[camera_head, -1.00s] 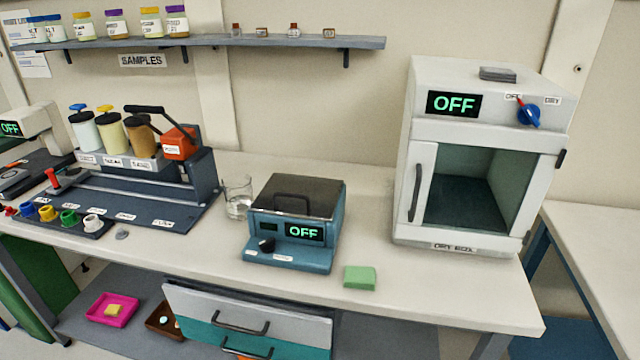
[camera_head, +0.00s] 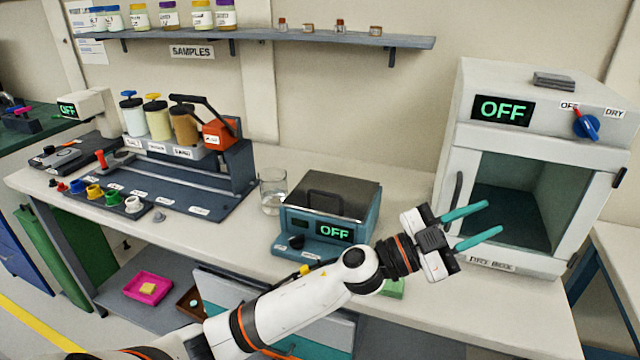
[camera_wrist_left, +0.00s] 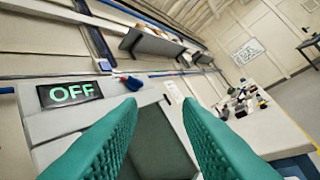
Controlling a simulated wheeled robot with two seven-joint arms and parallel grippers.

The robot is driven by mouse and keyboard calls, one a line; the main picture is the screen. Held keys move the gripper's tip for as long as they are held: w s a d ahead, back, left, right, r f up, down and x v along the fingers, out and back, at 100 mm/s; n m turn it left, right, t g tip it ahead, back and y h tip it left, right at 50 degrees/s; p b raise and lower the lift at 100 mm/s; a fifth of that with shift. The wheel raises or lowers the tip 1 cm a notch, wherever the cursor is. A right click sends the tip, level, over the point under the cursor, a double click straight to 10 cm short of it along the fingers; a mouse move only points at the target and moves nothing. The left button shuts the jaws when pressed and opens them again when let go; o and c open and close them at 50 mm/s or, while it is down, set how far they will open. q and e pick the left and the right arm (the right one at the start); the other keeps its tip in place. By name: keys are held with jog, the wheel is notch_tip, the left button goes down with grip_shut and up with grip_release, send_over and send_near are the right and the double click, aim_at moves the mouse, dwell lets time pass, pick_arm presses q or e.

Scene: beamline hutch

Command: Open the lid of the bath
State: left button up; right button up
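The bath is a teal box (camera_head: 303,247) in the middle of the bench, its display reading OFF. Its dark lid (camera_head: 345,202) is shut, with a black handle (camera_head: 323,200) on top. My left gripper (camera_head: 482,223) is open and empty, to the right of the bath and in front of the dry box; its arm reaches past the bath's front right corner. The wrist view shows both teal fingers (camera_wrist_left: 158,135) spread apart, facing the dry box. My right gripper is not in view.
A white dry box (camera_head: 465,130) with an OFF display stands on the right. A glass beaker (camera_head: 272,190) stands close left of the bath. A rack with jars (camera_head: 157,118) is farther left. A green sponge (camera_head: 394,288) lies partly behind my arm. A shelf (camera_head: 290,36) hangs above.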

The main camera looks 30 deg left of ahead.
pick_arm(q)
jog(key=w+a+f+m+g+y, duration=0.3)
jog(key=w+a+m+g+y, duration=0.2)
jog(key=a+m+g+y, duration=0.5)
jog(key=s+a+r+n+g+y, duration=0.1)
jog(key=a+r+n+y, duration=0.25)
jog(key=a, duration=0.35)
jog(key=s+a+r+n+g+y, duration=0.15)
jog(key=a+n, duration=0.25)
jog(key=a, duration=0.4)
jog(key=a+r+n+y, duration=0.3)
jog(key=a+n, duration=0.1)
jog(key=a, duration=0.3)
send_over(319, 206)
jog(key=x, duration=0.4)
jog(key=s+x, duration=0.1)
jog(key=x, duration=0.2)
jog(key=s+x, duration=0.1)
jog(key=x, duration=0.3)
jog(key=shift+s+d+f+p, duration=0.25)
jog(key=shift+d+f+p, duration=0.15)
jog(key=shift+f, duration=0.25)
jog(key=shift+c, duration=0.4)
grip_shut()
